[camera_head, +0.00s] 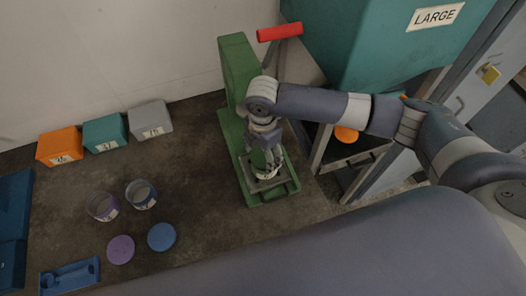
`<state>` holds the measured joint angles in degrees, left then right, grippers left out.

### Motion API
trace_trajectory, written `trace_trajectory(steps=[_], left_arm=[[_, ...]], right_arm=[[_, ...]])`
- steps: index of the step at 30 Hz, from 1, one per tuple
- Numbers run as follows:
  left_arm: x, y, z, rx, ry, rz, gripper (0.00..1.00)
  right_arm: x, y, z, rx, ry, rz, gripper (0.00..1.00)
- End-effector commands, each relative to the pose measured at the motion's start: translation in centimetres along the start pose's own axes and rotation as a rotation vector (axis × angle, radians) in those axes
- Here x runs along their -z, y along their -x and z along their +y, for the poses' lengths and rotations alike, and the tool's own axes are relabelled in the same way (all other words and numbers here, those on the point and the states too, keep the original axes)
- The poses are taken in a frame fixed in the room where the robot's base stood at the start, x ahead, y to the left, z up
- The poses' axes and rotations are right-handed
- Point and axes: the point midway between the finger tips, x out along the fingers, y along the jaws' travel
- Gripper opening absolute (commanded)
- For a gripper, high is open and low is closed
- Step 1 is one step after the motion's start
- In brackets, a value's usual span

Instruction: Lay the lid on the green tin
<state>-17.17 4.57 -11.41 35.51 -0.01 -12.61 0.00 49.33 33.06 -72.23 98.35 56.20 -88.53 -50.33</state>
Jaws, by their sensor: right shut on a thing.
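A pale, round tin (267,174) shows in part right under the fingers, on the shaker's bed. I cannot tell whether the lid touches its rim. No other green tin or green lid shows. My left gripper is not in view.
A purple-marked tin (103,207) and a blue-marked tin (141,194) stand open at left, near a purple lid (121,249) and a blue lid (161,237). Orange (60,145), teal (105,133) and grey (150,119) boxes stand behind. A teal hopper (385,45) stands right.

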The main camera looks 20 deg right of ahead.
Motion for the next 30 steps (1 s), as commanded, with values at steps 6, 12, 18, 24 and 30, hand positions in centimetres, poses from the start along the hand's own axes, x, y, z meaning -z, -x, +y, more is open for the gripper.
trace_trajectory(steps=[6,12,18,24,30], left_arm=[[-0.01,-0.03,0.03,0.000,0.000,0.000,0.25],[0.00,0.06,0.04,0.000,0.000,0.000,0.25],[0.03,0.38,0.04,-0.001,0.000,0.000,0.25],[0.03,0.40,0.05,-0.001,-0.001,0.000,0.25],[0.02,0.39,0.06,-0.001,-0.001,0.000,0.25]], right_arm=[[0.02,-0.03,0.00,0.000,0.000,0.000,0.55],[0.02,-0.08,0.00,0.000,0.000,0.000,0.55],[0.01,-0.43,0.00,0.000,0.000,0.001,0.55],[0.02,-0.64,0.00,0.000,0.000,0.001,0.55],[0.02,-0.63,0.00,0.000,0.000,0.001,0.55]])
